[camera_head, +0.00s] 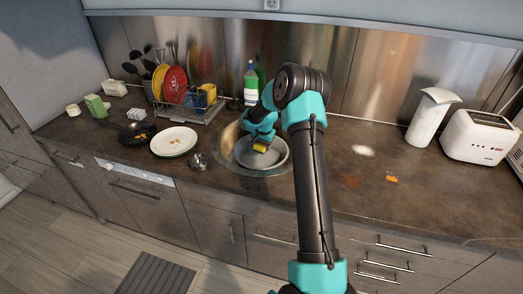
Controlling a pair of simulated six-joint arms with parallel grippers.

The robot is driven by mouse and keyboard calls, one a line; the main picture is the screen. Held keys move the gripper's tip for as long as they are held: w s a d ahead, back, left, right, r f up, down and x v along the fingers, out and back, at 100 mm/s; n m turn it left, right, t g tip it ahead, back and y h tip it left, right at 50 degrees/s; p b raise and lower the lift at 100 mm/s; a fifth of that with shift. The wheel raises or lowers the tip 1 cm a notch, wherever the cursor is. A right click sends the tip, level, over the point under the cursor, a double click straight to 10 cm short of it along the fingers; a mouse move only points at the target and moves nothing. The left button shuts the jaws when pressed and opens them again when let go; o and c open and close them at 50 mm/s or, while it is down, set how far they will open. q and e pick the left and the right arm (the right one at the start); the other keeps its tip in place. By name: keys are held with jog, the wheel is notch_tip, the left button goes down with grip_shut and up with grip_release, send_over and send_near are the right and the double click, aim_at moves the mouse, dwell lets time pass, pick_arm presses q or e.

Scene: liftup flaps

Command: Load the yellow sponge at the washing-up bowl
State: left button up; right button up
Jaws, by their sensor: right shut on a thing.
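The yellow sponge (260,147) is between the fingers of my right gripper (260,139), which is shut on it. The grey washing-up bowl (272,164) sits in the round sink area of the counter. The sponge is over the bowl; whether it touches the bottom I cannot tell. My left gripper is not in view.
A white plate (174,141), a dark pan (137,133) and a small metal cup (199,161) stand left of the bowl. Behind are a dish rack (187,112) and a soap bottle (250,84). A white jug (428,118) and toaster (477,137) stand right.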

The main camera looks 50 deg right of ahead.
jog(key=shift+r, duration=2.75)
dwell(0.5)
jog(key=shift+r, duration=1.95)
